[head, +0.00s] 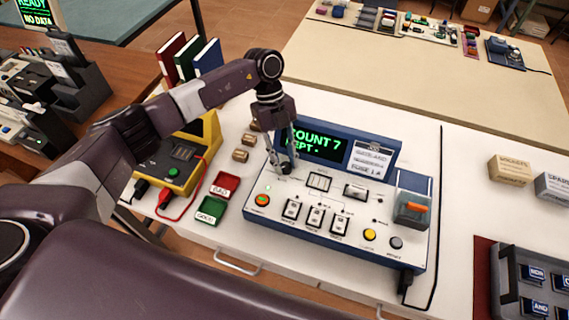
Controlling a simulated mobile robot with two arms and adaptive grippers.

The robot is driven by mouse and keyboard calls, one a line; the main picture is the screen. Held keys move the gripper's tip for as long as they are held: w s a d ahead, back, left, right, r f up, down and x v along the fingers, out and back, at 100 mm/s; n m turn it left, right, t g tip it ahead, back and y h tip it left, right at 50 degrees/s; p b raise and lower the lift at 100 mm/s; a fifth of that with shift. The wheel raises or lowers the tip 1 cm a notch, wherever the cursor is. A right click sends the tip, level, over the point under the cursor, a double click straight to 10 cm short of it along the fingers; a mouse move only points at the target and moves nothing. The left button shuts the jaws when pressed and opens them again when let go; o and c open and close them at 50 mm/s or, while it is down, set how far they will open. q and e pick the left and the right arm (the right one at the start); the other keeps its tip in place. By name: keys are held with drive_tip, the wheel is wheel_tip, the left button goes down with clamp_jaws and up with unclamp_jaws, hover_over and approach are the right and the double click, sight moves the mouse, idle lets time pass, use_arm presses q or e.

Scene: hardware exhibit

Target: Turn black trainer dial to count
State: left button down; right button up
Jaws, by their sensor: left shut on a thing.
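The blue-and-white trainer (340,235) sits on the white bench, with its screen (322,147) lit in green, reading "COUNT 7" and "KEPT". The black dial (284,169) is at the upper left of its panel, mostly covered by my fingers. My left gripper (282,160) points down over the dial and is shut on it. My right gripper is out of view.
A yellow meter (185,160) with red and black leads stands left of the trainer. Small boxes (509,170) and a dark parts tray (535,285) are at the right.

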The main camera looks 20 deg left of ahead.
use_arm(q)
drive_tip(key=shift+m, duration=0.4)
drive_tip(key=c, duration=1.7)
unclamp_jaws()
drive_tip(key=shift+o, duration=0.2)
drive_tip(key=shift+r, duration=0.1)
drive_tip(key=v, duration=1.2)
drive_tip(key=shift+d, duration=0.2)
